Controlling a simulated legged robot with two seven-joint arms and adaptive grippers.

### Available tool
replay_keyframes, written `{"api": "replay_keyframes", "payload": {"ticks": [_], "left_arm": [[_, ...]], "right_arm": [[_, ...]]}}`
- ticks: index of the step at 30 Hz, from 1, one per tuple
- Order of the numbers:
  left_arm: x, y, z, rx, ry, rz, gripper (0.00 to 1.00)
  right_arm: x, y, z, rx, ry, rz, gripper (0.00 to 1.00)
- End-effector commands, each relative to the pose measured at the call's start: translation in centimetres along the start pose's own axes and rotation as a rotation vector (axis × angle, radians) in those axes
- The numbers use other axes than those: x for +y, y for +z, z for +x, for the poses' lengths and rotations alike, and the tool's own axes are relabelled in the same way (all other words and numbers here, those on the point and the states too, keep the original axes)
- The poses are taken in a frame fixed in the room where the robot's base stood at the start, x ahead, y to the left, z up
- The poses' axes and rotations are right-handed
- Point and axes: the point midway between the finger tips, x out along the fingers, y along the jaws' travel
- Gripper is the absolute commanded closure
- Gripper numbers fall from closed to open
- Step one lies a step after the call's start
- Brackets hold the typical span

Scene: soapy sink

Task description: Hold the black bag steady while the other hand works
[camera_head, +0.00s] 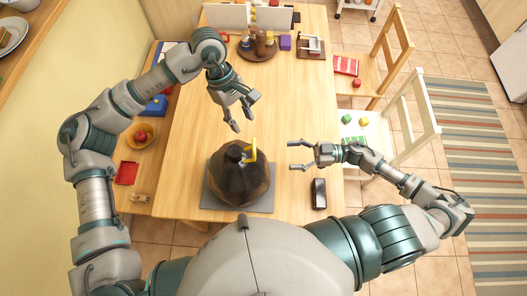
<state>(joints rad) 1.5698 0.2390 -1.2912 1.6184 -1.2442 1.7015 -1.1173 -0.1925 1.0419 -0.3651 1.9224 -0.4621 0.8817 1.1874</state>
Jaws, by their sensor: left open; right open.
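The black bag (236,180) sits upright on a grey mat (211,203) at the near end of the wooden table. It looks dark brown to black, bulges at the base and narrows to a top. Neither gripper touches the bag.
A small black object (319,194) lies right of the mat. A wooden bowl (140,135) and a red cloth (126,173) are at the left. A round tray (258,47) with jars stands at the far end. Chairs (400,125) line the right side. The table's middle is clear.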

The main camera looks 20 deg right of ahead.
Motion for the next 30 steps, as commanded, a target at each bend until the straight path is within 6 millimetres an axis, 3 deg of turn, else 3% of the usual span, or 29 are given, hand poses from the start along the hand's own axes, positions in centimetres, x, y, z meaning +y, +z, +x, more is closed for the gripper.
{"api": "replay_keyframes", "payload": {"ticks": [5, 14, 21, 30], "left_arm": [[-0.6, -0.4, -0.2, -0.004, 0.005, 0.001, 0.58], [-2.0, -1.3, -0.6, -0.011, 0.016, 0.004, 0.58], [-0.9, -0.6, -0.2, -0.005, 0.007, 0.001, 0.58], [0.0, 0.0, 0.0, 0.000, 0.000, 0.001, 0.58]], "right_arm": [[-0.1, -0.1, 1.7, -0.003, 0.001, -0.002, 0.26], [-0.4, -0.4, 9.0, -0.011, 0.001, -0.009, 0.26], [-0.1, -0.2, 13.2, -0.004, 0.002, -0.005, 0.26], [0.1, 0.0, 16.6, 0.000, 0.003, 0.000, 0.26]]}}
